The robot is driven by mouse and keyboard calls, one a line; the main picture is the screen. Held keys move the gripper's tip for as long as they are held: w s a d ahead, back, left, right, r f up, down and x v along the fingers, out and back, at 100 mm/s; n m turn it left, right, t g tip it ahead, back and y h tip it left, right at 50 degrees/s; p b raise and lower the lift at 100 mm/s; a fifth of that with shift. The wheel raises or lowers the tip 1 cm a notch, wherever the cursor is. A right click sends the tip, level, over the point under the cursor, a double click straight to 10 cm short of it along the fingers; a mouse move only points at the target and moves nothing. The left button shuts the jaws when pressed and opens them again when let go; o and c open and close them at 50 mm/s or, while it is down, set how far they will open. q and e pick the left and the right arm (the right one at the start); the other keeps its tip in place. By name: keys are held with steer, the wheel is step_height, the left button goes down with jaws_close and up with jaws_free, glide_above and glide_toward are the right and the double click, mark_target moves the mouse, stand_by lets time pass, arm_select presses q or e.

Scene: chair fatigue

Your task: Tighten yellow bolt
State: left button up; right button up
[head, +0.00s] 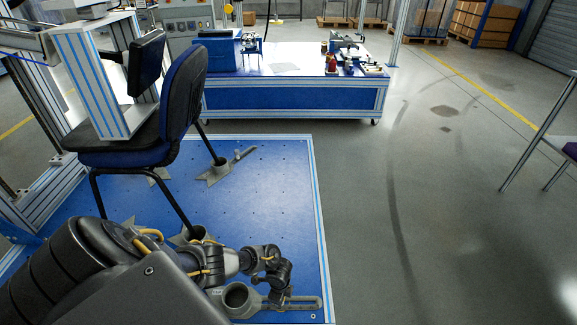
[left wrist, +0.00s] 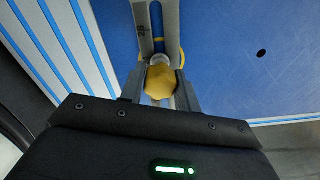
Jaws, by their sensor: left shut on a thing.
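The yellow bolt (left wrist: 160,82) shows in the left wrist view, between the two fingers of my left gripper (left wrist: 159,90). The fingers are closed on its sides. Its head faces the camera, and it sits at the grey slotted bracket (left wrist: 144,30) on the blue platform. In the head view my left arm reaches in from the lower left. Its wrist (head: 268,263) is above a grey clamp foot (head: 238,298) with a slotted bar. The bolt cannot be made out there. My right gripper is in neither view.
A black and blue chair (head: 185,100) stands on the blue platform (head: 262,200), its legs in grey clamp feet. A blue workbench (head: 290,98) with tools stands behind.

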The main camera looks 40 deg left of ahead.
arm_select(q)
steer(key=m, duration=0.2)
steer(key=shift+f+m+b, duration=0.1)
steer(key=shift+m+b, duration=0.3)
steer(key=shift+m, duration=0.5)
steer(key=shift+m+b, duration=0.35)
steer(key=shift+m, duration=1.65)
steer(key=shift+b, duration=0.3)
steer(key=shift+m+b, duration=0.5)
steer(key=shift+m, duration=1.5)
